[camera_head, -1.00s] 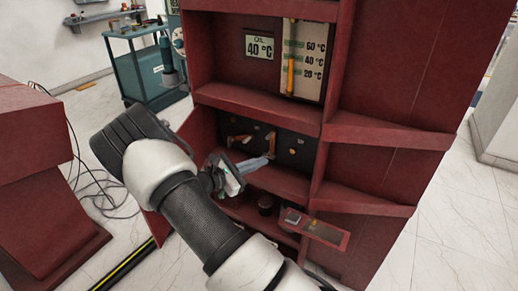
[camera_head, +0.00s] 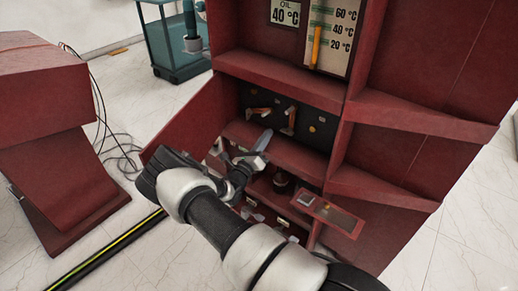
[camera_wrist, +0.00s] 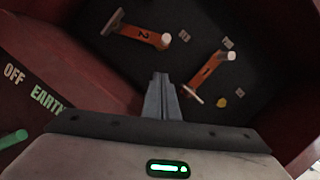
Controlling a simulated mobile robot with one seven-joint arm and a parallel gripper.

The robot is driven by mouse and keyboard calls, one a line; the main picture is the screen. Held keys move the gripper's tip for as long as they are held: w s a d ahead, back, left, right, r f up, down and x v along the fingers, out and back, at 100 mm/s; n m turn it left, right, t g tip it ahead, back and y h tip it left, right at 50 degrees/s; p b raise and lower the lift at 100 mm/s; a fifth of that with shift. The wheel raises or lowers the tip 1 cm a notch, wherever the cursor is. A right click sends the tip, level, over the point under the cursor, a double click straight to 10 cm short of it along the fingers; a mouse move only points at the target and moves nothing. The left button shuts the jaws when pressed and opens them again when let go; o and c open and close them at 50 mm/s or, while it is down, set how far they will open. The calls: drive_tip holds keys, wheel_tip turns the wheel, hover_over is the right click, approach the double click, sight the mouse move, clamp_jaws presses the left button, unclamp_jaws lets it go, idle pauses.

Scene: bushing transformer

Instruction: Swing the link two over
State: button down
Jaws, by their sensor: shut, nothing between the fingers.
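In the wrist view, link two is an orange bar (camera_wrist: 138,34) marked "2" on a dark panel, at the upper left of my fingers. It slants, with a pale crosspiece at its left end and a white peg at its right. A second orange link (camera_wrist: 210,70) marked "1" sits to its right, tilted the other way. Both links also show small in the head view, one at the left (camera_head: 260,111) and one at the right (camera_head: 291,119). My gripper (camera_wrist: 161,82) is shut and empty, its fingertips below and between the links, apart from both.
The panel (camera_head: 312,141) lies inside a red cabinet with shelves. A small red ledge (camera_head: 327,213) juts out at the lower right.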

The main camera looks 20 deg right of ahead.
sight(266, 114)
drive_tip(key=shift+w+a+r, duration=0.15)
drive_tip(key=shift+w+r, duration=0.45)
drive_tip(key=shift+r, duration=0.3)
drive_tip(key=shift+w+a+r, duration=0.15)
drive_tip(key=shift+w+r, duration=0.45)
drive_tip(key=shift+r, duration=0.25)
drive_tip(key=shift+r, duration=0.15)
drive_tip(key=shift+w+a+r+n+y+p, duration=0.1)
drive_tip(key=shift+r+n+y+p, duration=0.3)
drive_tip(key=shift+r+n+p, duration=0.65)
drive_tip(key=w+a+r+n+y+p, duration=0.2)
drive_tip(key=w+r+n+p, duration=0.1)
drive_tip(key=r+n+p, duration=0.2)
drive_tip(key=shift+w+a+n+p, duration=0.2)
drive_tip(key=shift+w+n+p, duration=0.1)
drive_tip(key=shift+n+p, duration=1.05)
